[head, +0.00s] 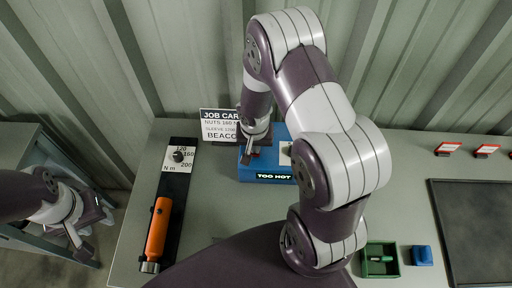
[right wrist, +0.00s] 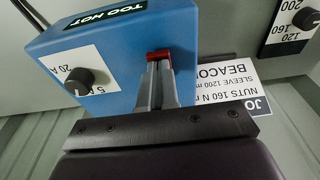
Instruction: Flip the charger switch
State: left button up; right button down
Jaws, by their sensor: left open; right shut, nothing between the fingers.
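The blue charger box (head: 265,172) stands at the back of the bench, with a "TOO HOT" label on its front edge. In the right wrist view the charger (right wrist: 115,42) shows a red switch (right wrist: 158,54) and a black dial (right wrist: 79,81) on a white 5 A to 20 A plate. My right gripper (head: 247,150) is over the charger's left part, shut and empty. In the right wrist view its fingertips (right wrist: 158,66) are right at the red switch; I cannot tell whether they touch it. My left gripper (head: 88,236) is open, off the bench at the left.
A green tray (head: 380,260), a blue block (head: 422,255) and a dark mat (head: 470,225) are at the right.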

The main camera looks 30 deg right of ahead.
jog(key=shift+f, duration=0.3)
notch_tip(320, 180, up, 7)
jog(key=p, duration=0.5)
jog(key=shift+r, duration=0.1)
dwell(0.4)
